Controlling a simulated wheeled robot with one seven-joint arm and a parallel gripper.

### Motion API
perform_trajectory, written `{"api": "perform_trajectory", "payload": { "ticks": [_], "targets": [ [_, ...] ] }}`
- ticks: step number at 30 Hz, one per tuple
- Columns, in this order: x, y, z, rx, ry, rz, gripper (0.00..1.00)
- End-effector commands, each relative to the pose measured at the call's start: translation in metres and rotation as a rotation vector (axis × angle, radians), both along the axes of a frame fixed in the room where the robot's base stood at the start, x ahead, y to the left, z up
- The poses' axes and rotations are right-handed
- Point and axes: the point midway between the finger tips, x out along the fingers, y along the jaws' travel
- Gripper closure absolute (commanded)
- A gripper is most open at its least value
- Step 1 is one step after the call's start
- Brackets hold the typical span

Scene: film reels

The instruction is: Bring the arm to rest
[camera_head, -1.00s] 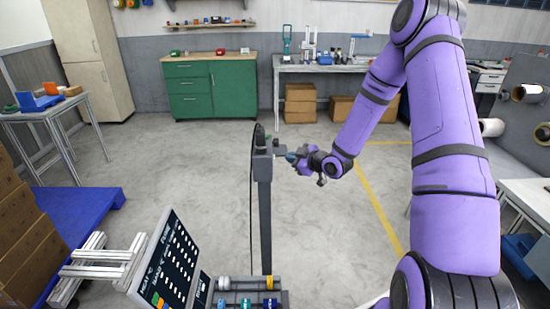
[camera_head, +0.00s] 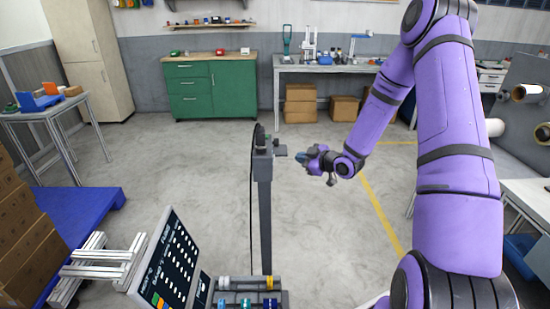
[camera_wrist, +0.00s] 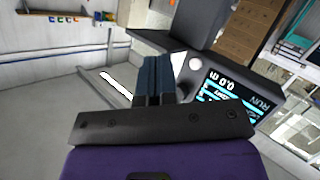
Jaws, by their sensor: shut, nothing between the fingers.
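My purple arm (camera_head: 455,150) rises at the right of the head view and bends down toward the middle. My gripper (camera_head: 300,160) is at its end, in the air just right of the grey post (camera_head: 264,200). A small gap shows between the gripper and the post's top. In the wrist view the two dark blue fingers (camera_wrist: 154,78) lie together, shut with nothing between them. The screen (camera_wrist: 238,90) shows beyond the fingers in the wrist view.
A tilted screen (camera_head: 168,262) and a rack of several reels (camera_head: 247,302) stand at the front. A blue pallet (camera_head: 85,208) with boxes is at left, film rolls (camera_head: 528,93) on a rack at right. The floor (camera_head: 200,160) between is clear.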

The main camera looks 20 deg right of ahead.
Motion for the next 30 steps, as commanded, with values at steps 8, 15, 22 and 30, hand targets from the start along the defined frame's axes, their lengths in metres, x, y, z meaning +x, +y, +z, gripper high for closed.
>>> {"api": "perform_trajectory", "payload": {
  "ticks": [8, 15, 22, 30],
  "targets": [
    [0.0, 0.0, 0.001, -0.003, 0.001, -0.001, 1.0],
    [0.001, 0.003, 0.033, -0.085, 0.082, -0.041, 1.0],
    [-0.012, 0.008, 0.087, -0.187, 0.211, -0.147, 1.0],
    [-0.047, 0.018, 0.154, -0.241, 0.336, -0.307, 1.0]
  ]
}}
